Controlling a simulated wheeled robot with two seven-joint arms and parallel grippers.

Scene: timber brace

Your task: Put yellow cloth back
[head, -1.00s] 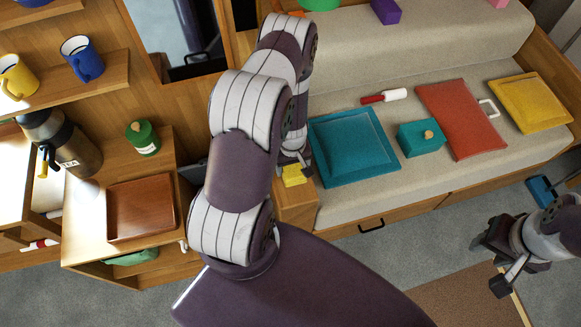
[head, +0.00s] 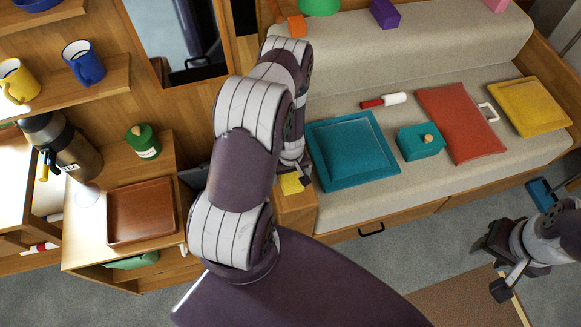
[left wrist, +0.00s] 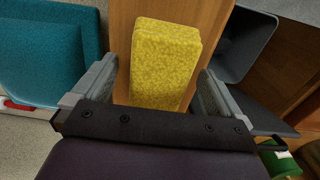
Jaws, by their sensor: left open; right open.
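The yellow cloth (left wrist: 163,62) is a folded, mottled yellow block lying on a narrow wooden surface (left wrist: 128,20). In the head view the cloth (head: 291,183) shows only in part, beside the teal tray, with my left arm covering the rest. My left gripper (left wrist: 155,88) is open, with one finger on either side of the cloth; I cannot tell whether they touch it. My right gripper (head: 492,263) is open and empty over the floor at the lower right, far from the cloth.
A teal tray (head: 352,150), teal box (head: 420,141), red board (head: 460,120) and yellow tray (head: 530,105) lie on the bench seat. A brown tray (head: 141,211), green canister (head: 143,141) and flask (head: 66,148) stand at left. A grey bin (left wrist: 243,45) is close to my left gripper.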

